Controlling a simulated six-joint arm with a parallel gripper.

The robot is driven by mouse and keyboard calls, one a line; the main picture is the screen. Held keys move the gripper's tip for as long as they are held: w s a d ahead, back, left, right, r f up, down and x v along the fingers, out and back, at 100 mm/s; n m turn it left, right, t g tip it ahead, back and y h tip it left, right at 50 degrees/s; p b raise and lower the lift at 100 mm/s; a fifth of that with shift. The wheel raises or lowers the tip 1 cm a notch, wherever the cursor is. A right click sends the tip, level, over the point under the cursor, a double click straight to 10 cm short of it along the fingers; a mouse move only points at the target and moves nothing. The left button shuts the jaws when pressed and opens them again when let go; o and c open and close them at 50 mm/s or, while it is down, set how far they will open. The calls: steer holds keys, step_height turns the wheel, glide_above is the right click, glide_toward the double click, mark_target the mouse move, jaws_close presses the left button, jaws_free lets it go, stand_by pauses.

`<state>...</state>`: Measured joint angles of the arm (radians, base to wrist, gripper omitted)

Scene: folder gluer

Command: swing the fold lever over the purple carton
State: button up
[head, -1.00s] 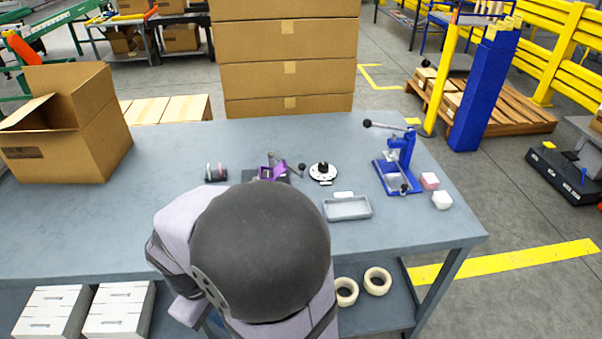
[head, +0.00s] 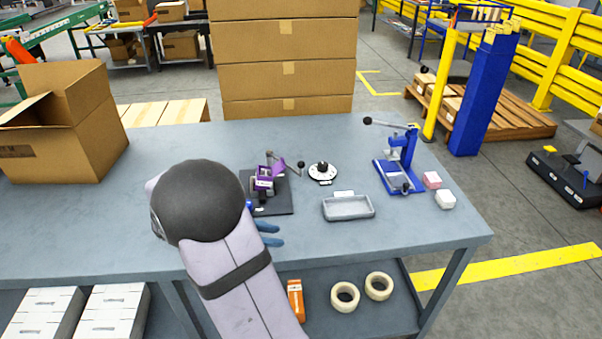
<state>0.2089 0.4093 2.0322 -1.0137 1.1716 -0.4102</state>
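The purple carton (head: 265,183) stands in the folding fixture on a dark base plate (head: 275,209) near the middle of the table. The fold lever (head: 289,166) reaches up and right from the fixture, ending in a black knob (head: 300,165). It points away from the carton, towards the far right. My gripper (head: 278,234) is at the front of the table, just nearer than the base plate and apart from the lever. Its two blue fingers point right with a narrow gap between them, and nothing shows in it. My arm hides the rest of the gripper.
A round black-and-white dial (head: 322,173) stands right of the lever knob. An open cardboard box (head: 65,130) stands at the left.

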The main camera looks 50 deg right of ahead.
mark_target(300, 170)
steer(key=w+d+r+n+h+b, duration=0.1)
steer(key=w+d+h, duration=0.1)
steer(key=d, duration=0.2)
steer(key=w+d+r+n+h+b, duration=0.1)
steer(key=w+d+n+h, duration=0.1)
steer(key=w+d, duration=0.1)
steer(key=w+d+r+n+h+b, duration=0.1)
steer(key=w+d+n+h, duration=0.1)
steer(key=d, duration=0.4)
steer(key=shift+w+r+h, duration=0.2)
steer(key=shift+r+h, duration=0.1)
steer(key=shift+h, duration=0.3)
steer(key=shift+w+d+r+n+h, duration=0.3)
steer(key=shift+w+d+n, duration=0.1)
steer(key=shift+n, duration=0.1)
steer(key=shift+d, duration=0.1)
steer(key=shift+p+x, duration=0.3)
steer(key=shift+x, duration=3.3)
jaws_close()
